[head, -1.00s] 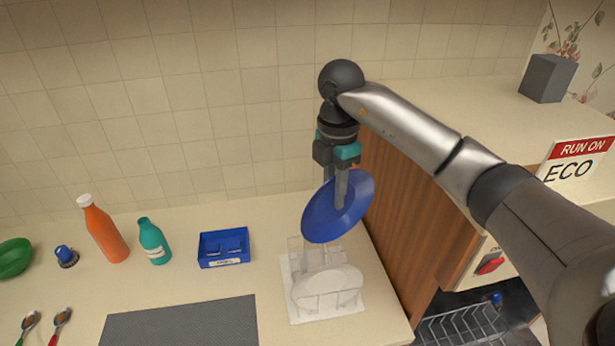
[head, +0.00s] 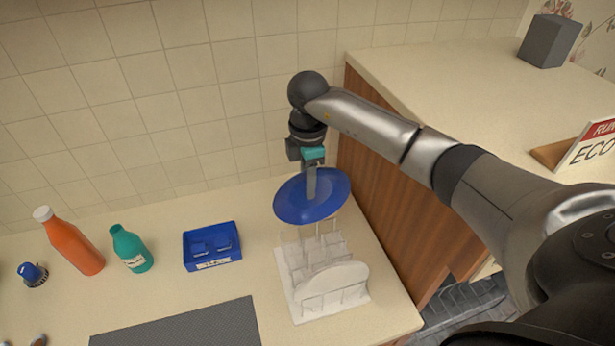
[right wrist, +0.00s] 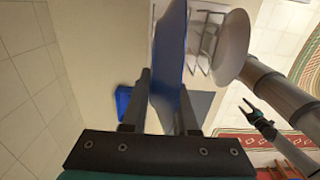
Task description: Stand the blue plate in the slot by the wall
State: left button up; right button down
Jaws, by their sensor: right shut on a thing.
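The blue plate (head: 330,190) is held tilted at the wall-side end of the white rack (head: 290,290); I cannot tell whether its lower edge touches the rack. My right gripper (head: 311,194) is shut on the plate, which shows edge-on between its fingers in the right wrist view (right wrist: 172,50). A white plate (head: 335,285) stands in the rack's front part. The slot by the wall is partly hidden under the blue plate. My left gripper (right wrist: 250,108) shows small in the right wrist view, open and empty, away from the rack.
A blue tray (head: 212,262) stands left of the rack, with a teal bottle (head: 132,248) and an orange bottle (head: 72,245) farther left. A grey mat (head: 180,325) lies in front. A wooden cabinet side (head: 385,205) rises close on the right. The tiled wall is behind.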

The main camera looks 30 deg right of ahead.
aim_at(308, 218)
notch_tip(308, 218, down, 2)
jog(key=shift+f+b, duration=0.25)
jog(key=shift+b, duration=0.75)
jog(key=shift+f+b, duration=0.3)
notch_tip(308, 218, down, 4)
jog(key=b, duration=0.3)
jog(key=shift+b, duration=0.35)
notch_tip(308, 218, down, 2)
jog(key=shift+b, duration=0.95)
pick_arm(q)
notch_tip(308, 218, down, 10)
jog(key=w+b, duration=0.1)
jog(key=shift+w+b, duration=0.2)
jog(key=shift+b, duration=0.15)
pick_arm(e)
jog(key=shift+w+f, duration=0.1)
jog(key=shift+f, duration=1.6)
jog(key=c, duration=0.6)
grip_release()
pick_arm(q)
jog(key=shift+d, duration=0.1)
jog(key=shift+r, duration=0.1)
pick_arm(e)
jog(key=shift+r, duration=0.1)
